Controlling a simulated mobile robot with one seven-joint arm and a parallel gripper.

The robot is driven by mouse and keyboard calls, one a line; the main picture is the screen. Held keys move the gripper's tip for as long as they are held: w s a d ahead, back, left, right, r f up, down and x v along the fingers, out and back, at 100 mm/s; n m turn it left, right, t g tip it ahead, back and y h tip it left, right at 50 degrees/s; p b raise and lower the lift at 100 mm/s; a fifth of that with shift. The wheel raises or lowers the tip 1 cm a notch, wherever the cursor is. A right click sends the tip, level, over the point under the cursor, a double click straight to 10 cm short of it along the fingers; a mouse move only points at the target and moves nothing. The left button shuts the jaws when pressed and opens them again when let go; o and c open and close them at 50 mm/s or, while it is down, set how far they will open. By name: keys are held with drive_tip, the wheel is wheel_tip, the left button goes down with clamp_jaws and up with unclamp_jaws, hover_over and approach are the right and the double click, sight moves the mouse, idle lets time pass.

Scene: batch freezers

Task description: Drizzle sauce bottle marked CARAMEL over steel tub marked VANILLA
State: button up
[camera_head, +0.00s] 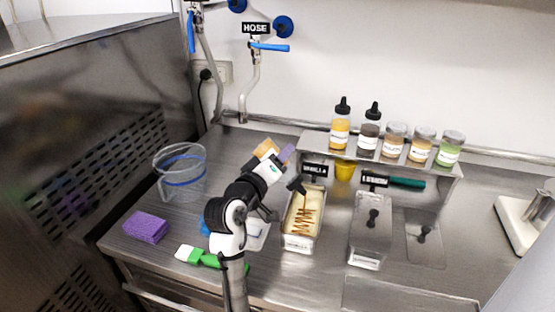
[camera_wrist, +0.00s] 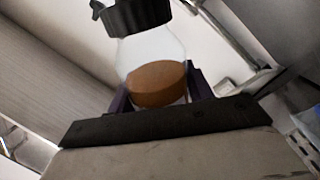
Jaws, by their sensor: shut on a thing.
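My gripper (camera_head: 284,156) is shut on a sauce bottle (camera_wrist: 157,75) with a black cap and brown-orange sauce inside. The bottle lies between the purple fingers in the wrist view; I see no readable label on it. In the head view the bottle is tilted and mostly hidden by my gripper. Its black nozzle (camera_head: 296,185) points down over the back part of the steel tub marked VANILLA (camera_head: 298,245). The tub holds a cream-coloured filling with a brown zigzag of sauce (camera_head: 304,215) across it. A thin brown line shows below the nozzle.
A steel shelf (camera_head: 440,174) behind carries two black-capped bottles (camera_head: 340,128) and several jars (camera_head: 394,142). Another lidded tub (camera_head: 370,232) stands right of the vanilla tub. A clear bucket (camera_head: 180,175), purple sponge (camera_head: 146,227) and green-handled brush (camera_head: 200,257) are at left.

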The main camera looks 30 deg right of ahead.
drive_tip(key=shift+w+x, duration=0.2)
drive_tip(key=shift+x, duration=0.75)
drive_tip(key=shift+w+x, duration=0.15)
drive_tip(key=shift+x, duration=0.85)
drive_tip(key=shift+a, duration=0.2)
drive_tip(key=shift+w+d+r, duration=0.2)
drive_tip(key=shift+w+d, duration=0.9)
drive_tip(key=shift+r, duration=0.1)
